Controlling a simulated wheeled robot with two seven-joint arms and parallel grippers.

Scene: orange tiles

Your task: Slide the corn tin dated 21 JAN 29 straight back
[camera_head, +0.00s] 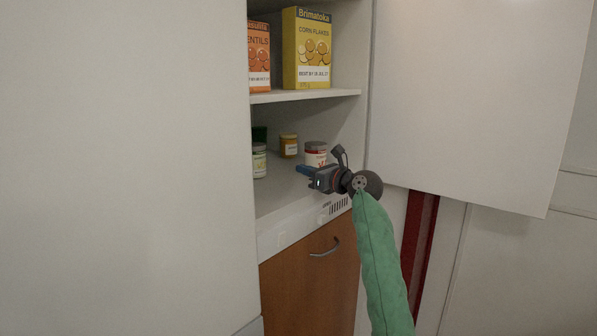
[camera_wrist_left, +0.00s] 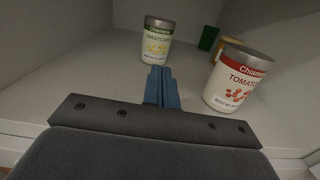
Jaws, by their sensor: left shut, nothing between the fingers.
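The corn tin (camera_wrist_left: 156,45) is white with green print reading sweetcorn and a metal lid. It stands upright on the lower shelf, and its date is too small to read. In the head view it is the pale tin (camera_head: 259,162) at the left of the opening, partly cut off by the cabinet side. My left gripper (camera_head: 299,169) is shut and empty at the shelf's front, pointing left towards the tin with a gap between. Its blue fingers (camera_wrist_left: 162,87) show in the wrist view, tips just short of the tin's base. My right gripper is not in view.
A red and white tomato tin (camera_wrist_left: 236,80) stands close to the right of my fingers. A dark green item (camera_wrist_left: 207,38) and a yellow jar (camera_head: 288,147) stand farther back. The upper shelf (camera_head: 305,95) holds a corn flakes box (camera_head: 307,50) and a lentils box (camera_head: 259,58).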

